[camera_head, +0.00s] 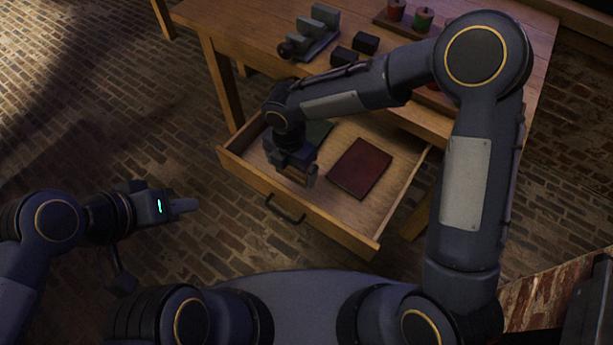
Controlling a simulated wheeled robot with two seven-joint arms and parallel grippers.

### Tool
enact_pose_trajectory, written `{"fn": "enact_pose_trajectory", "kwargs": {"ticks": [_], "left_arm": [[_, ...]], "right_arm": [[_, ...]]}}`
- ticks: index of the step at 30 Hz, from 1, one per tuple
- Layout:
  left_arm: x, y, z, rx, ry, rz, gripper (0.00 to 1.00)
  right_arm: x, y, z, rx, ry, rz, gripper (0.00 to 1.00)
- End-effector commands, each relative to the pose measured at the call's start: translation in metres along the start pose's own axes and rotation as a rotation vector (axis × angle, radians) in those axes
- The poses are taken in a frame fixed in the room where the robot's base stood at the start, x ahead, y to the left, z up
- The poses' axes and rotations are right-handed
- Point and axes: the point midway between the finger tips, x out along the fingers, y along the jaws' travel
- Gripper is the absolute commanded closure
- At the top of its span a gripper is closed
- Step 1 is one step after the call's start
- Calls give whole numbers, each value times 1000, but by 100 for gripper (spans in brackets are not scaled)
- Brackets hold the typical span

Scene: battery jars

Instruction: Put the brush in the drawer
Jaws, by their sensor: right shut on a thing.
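The wooden drawer (355,232) is pulled out from the table, its dark handle facing me. My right gripper (307,178) is over the left half of the drawer, pointing down. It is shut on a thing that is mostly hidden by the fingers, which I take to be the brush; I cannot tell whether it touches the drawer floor. My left gripper (186,206) is at the left, above the brick floor and away from the drawer. Its fingers are seen from the side, so their opening does not show.
In the drawer lie a dark red book (360,168) and a dark green flat thing (318,133), partly behind my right gripper. The table (235,25) carries a grey stepped block (318,35), dark blocks (366,43) and a rack with coloured jars (424,19). The drawer's front right is clear.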

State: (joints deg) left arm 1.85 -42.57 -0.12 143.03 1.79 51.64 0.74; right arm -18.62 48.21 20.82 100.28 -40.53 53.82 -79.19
Motion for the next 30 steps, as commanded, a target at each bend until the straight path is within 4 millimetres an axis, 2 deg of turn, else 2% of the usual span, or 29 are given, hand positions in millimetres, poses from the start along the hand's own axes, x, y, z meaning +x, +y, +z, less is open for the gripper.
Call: {"fn": "enact_pose_trajectory", "kwargs": {"ticks": [1, 6, 13, 18, 30], "left_arm": [[2, -1, 1, 0, 0, 0, 70], [4, -2, 2, 0, 0, 0, 70], [5, -2, 3, 0, 0, 0, 70], [10, -4, 5, 0, 0, 0, 70], [12, -6, 6, 0, 0, 0, 70]], "right_arm": [[11, -6, 6, 2, 1, -4, 26], [28, -15, 17, 0, 0, 0, 26], [42, -23, 25, 1, 1, -1, 26], [68, -23, 24, -2, 1, -3, 26], [75, -22, 25, -1, 0, 1, 26]]}}
